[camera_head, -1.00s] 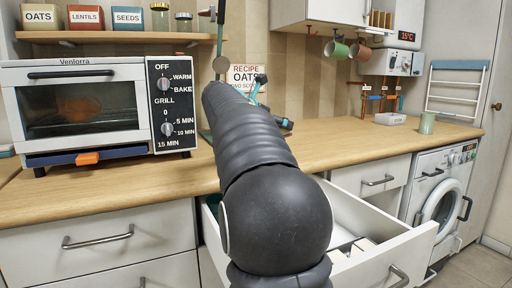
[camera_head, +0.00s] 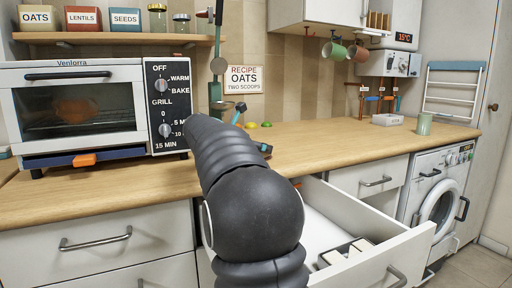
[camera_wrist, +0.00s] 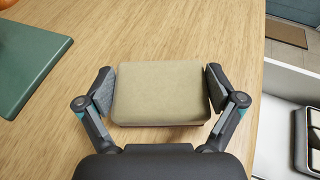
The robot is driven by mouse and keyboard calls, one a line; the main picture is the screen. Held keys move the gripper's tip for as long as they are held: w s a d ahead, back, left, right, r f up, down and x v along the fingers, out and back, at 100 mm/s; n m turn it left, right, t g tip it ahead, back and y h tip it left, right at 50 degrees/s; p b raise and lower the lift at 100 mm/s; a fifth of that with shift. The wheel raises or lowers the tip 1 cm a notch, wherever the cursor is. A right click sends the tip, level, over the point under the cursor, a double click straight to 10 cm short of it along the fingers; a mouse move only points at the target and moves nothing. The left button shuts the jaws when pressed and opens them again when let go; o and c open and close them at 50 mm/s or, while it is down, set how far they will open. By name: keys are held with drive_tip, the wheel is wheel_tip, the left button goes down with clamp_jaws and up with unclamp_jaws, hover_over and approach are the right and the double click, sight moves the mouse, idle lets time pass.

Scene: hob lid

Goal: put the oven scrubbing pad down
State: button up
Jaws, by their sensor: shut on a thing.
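The scrubbing pad (camera_wrist: 160,92) is a beige block with rounded corners and a darker lower edge, seen in the wrist view. My gripper (camera_wrist: 160,90) has one finger on each side of it and is shut on it. The pad is over the wooden worktop (camera_wrist: 90,30), beside the worktop's edge. I cannot tell whether it touches the wood. In the head view my arm hides the pad and most of the gripper.
An open drawer (camera_head: 410,250) holding a tray (camera_head: 345,252) is below the worktop edge. A dark green flat thing (camera_wrist: 28,62) lies left of the pad. A toaster oven (camera_head: 75,105) stands at left. Small yellow and green things (camera_head: 258,125) lie near the wall. The right worktop is mostly clear.

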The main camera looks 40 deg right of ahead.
drive_tip(key=shift+f, duration=0.15)
drive_tip(key=o, duration=0.5)
drive_tip(key=shift+o, duration=0.2)
drive_tip(key=shift+a+r, duration=0.15)
drive_tip(key=shift+r, duration=0.1)
drive_tip(key=v, duration=1.1)
drive_tip(key=shift+a+r, duration=0.2)
drive_tip(key=shift+a, duration=0.1)
